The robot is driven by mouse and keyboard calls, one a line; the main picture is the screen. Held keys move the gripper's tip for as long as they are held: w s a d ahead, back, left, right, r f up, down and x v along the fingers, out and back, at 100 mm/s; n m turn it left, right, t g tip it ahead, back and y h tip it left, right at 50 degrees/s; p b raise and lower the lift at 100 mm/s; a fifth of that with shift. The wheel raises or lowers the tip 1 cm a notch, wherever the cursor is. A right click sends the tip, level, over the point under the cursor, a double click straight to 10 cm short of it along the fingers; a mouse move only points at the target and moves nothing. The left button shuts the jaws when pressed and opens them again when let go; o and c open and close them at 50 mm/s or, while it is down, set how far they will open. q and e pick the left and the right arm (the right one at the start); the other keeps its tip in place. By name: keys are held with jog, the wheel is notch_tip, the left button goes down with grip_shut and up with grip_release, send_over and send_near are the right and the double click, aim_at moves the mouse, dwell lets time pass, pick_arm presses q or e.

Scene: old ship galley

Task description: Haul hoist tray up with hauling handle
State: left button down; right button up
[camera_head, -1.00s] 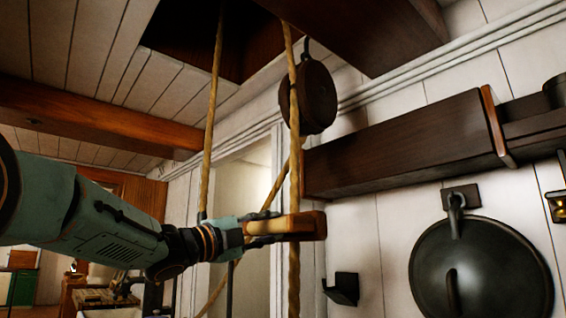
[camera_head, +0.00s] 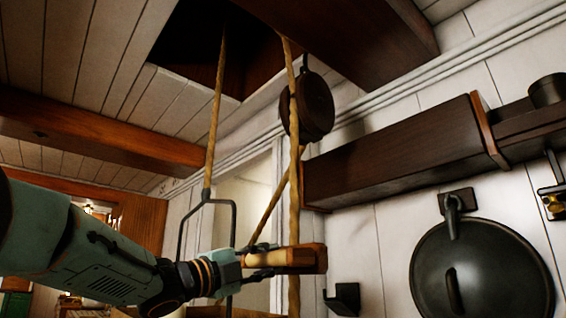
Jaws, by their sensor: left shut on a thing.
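The gripper hides the handle's left part. The left-hand rope (camera_head: 215,125) hangs from the dark ceiling opening and ends at a dark metal hanger frame (camera_head: 236,222), which appears to belong to the hoist tray. My gripper and forearm cover part of this frame. A brownish edge at the bottom may be the tray, but I cannot tell. My right gripper is out of view.
A dark wooden wall box (camera_head: 400,155) runs along the right wall behind the ropes. A big black lid (camera_head: 480,278) hangs lower right. A ceiling beam (camera_head: 90,128) crosses at left.

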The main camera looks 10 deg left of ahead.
pick_arm(q)
notch_tip(320, 180, down, 18)
jog(key=s+b, duration=0.1)
jog(key=b, duration=1.4)
jog(key=shift+s+f, duration=0.15)
jog(key=shift+s, duration=0.25)
notch_tip(320, 180, down, 22)
jog(key=s+b, duration=0.2)
jog(key=b, duration=0.8)
jog(key=shift+s, duration=0.25)
notch_tip(320, 180, down, 22)
jog(key=s, duration=0.2)
jog(key=shift+s+r, duration=0.2)
jog(key=shift+r, duration=0.05)
